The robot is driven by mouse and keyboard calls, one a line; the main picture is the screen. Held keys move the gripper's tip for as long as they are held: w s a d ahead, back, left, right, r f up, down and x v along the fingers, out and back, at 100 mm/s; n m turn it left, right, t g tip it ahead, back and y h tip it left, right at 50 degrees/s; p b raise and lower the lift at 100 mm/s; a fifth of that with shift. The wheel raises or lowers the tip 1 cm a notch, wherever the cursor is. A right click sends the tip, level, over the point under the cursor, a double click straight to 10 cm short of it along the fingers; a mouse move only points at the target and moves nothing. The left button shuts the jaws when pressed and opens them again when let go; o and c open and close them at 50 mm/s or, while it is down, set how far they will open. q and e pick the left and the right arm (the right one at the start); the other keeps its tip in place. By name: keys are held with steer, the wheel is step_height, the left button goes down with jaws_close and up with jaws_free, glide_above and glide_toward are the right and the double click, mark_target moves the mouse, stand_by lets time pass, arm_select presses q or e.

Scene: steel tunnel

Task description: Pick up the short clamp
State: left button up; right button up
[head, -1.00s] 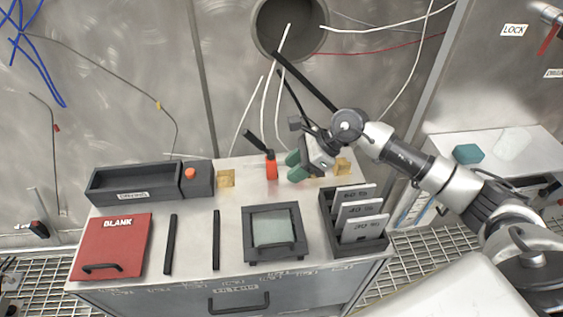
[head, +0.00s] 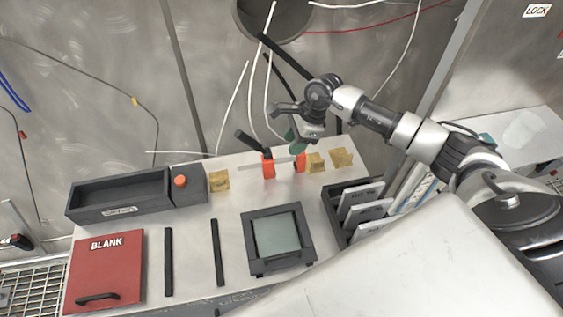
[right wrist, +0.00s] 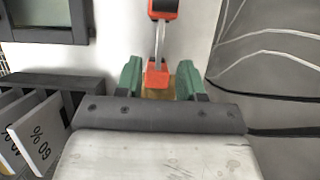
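The short clamp, with orange jaws, a black handle and a thin grey bar, sits at the back of the cabinet top. Its left jaw (head: 268,166) and the handle show in the head view; the bar runs right to the other orange jaw. My right gripper (head: 297,143), with green fingertips, is at the clamp's right end. In the right wrist view, the fingers of this gripper (right wrist: 159,80) are apart, with the near orange jaw (right wrist: 157,76) between them and gaps on both sides. The fingertips are partly hidden in the head view. My left gripper is out of view.
Brass blocks (head: 315,163) stand close right of the clamp, and another (head: 219,181) stands left. A dark open tray (head: 120,194), a red BLANK panel (head: 105,265), black bars, a framed plate (head: 277,236) and a rack of cards (head: 360,200) share the top. Cables hang behind.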

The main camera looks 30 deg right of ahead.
mark_target(282, 157)
steer(key=x, duration=0.2)
steer(key=p+x, duration=0.1)
steer(key=x, duration=0.1)
steer(key=shift+a+f, duration=0.15)
steer(key=shift+a, duration=0.4)
steer(key=shift+w+a+f, duration=0.1)
steer(key=shift+f, duration=0.25)
arm_select(q)
steer(key=shift+w+d+r, duration=0.1)
steer(key=shift+w+r, duration=0.3)
steer(key=shift+w, duration=0.2)
steer(key=shift+w+r, duration=0.4)
steer(key=shift+w, duration=0.15)
arm_select(e)
jaws_close()
arm_select(q)
steer(key=shift+s, duration=0.4)
arm_select(e)
steer(key=shift+w+r, duration=0.15)
steer(key=shift+r, duration=0.05)
